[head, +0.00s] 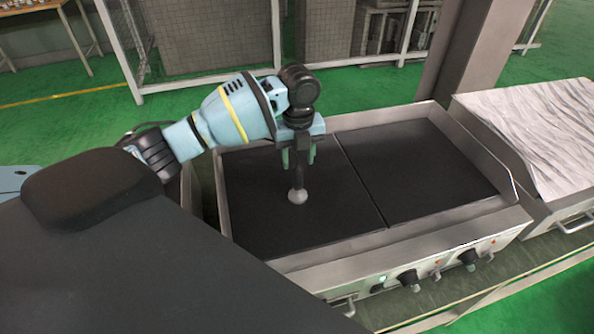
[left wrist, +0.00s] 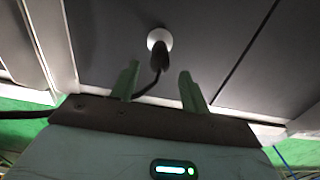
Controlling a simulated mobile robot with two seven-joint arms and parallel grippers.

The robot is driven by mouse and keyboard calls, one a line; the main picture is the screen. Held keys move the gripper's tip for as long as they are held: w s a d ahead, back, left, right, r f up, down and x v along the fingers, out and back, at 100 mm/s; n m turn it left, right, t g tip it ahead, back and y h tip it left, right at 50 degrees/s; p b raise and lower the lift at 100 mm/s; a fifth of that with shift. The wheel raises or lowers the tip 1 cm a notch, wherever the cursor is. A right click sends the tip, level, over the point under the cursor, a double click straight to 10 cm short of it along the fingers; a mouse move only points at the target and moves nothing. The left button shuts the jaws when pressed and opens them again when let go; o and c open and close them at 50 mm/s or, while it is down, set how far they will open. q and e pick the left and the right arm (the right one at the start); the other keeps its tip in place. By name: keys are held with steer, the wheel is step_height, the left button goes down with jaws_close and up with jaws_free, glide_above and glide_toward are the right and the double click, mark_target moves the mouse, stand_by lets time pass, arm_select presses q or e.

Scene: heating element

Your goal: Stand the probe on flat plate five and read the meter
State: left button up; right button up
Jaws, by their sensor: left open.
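The probe (head: 299,178) has a dark stem and a pale round foot. It appears upright, its foot on the left dark flat plate (head: 262,222) of the griddle. A second dark plate (head: 425,172) lies to the right of a seam. No plate number is readable. My left gripper (head: 299,160) is above the probe, its green fingers apart on either side of the stem. In the left wrist view the probe's pale foot (left wrist: 159,38) lies beyond the open fingertips (left wrist: 158,69), and a dark cable runs from the probe. I cannot make out a meter. My right gripper is not in view.
The griddle has raised metal walls (head: 490,150) and a front panel with knobs (head: 408,278) and a small green light (head: 382,278). A unit with a pale wavy top (head: 535,130) stands at right. A wooden table (head: 30,18) is far left.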

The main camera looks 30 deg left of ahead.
arm_select(q)
steer(key=shift+r, duration=2)
steer(key=shift+f, duration=0.1)
